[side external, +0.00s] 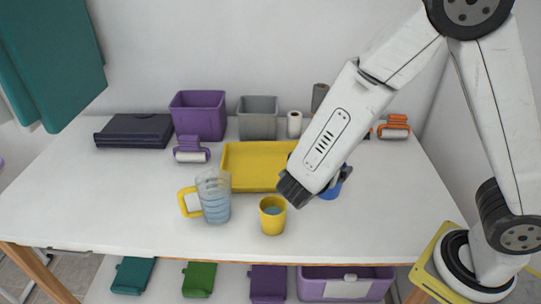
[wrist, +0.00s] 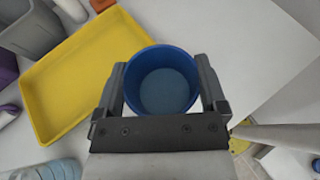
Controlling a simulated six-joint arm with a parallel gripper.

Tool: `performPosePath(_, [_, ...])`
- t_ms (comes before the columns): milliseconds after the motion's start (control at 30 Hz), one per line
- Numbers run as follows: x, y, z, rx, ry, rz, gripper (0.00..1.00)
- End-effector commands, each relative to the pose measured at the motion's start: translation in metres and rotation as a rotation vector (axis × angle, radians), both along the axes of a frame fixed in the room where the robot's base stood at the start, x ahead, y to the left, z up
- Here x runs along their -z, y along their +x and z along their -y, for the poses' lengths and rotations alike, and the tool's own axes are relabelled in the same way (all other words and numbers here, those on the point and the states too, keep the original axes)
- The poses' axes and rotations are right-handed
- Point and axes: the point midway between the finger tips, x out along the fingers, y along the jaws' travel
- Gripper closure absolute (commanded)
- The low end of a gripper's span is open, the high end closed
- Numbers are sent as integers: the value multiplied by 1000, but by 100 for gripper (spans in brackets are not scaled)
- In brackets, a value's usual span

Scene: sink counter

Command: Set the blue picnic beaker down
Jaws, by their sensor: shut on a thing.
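The blue picnic beaker (side external: 331,190) is mostly hidden behind my gripper in the side view. In the wrist view the blue beaker (wrist: 162,84) sits between the two fingers, with its open mouth facing the camera. My gripper (side external: 340,177) is shut on it, one finger on each side of its wall; the gripper also shows in the wrist view (wrist: 162,95). The beaker looks upright. I cannot tell whether its base touches the counter.
A yellow tray (side external: 240,181) lies left of the beaker. A yellow cup (side external: 272,222) and a clear pitcher (side external: 216,205) with a yellow handle stand in front. Purple (side external: 199,119) and grey (side external: 258,127) bins stand behind. The counter's right side (side external: 400,205) is clear.

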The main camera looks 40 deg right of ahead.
Motion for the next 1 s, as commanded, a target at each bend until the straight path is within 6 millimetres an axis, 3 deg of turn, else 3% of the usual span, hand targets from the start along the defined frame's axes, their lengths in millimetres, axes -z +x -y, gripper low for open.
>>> performPosePath(500, [-27, 38, 68, 165, -1, 1, 97])
performPosePath(1000, [-27, 48, 79, 183, -2, -1, 97])
